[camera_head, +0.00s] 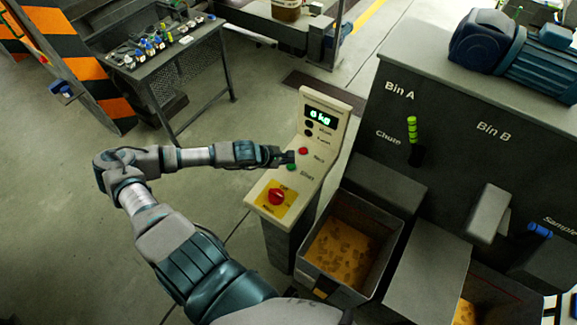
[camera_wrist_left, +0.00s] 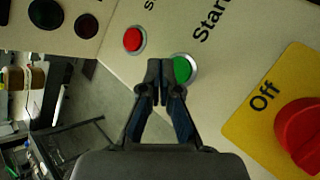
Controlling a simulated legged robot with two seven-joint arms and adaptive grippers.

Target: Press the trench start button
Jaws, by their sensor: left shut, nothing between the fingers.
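The control panel (camera_head: 318,137) is a cream post with a display reading "0 kg". Its green start button (camera_head: 291,167) sits below a red button (camera_head: 303,151). In the left wrist view the green button (camera_wrist_left: 183,70) shows beside the label "Start", partly covered by a fingertip. My left gripper (camera_head: 288,157) reaches in from the left and is at the panel's left edge. In the left wrist view my left gripper (camera_wrist_left: 160,70) is shut and empty, its tips overlapping the green button's edge; I cannot tell whether they touch it. My right gripper is not in view.
A red off knob (camera_head: 276,196) on a yellow plate is low on the panel. An open bin (camera_head: 392,222) with orange-brown contents stands right of the post, beside the large grey machine (camera_head: 452,110). A dark table (camera_head: 190,48) with small items is at the back left.

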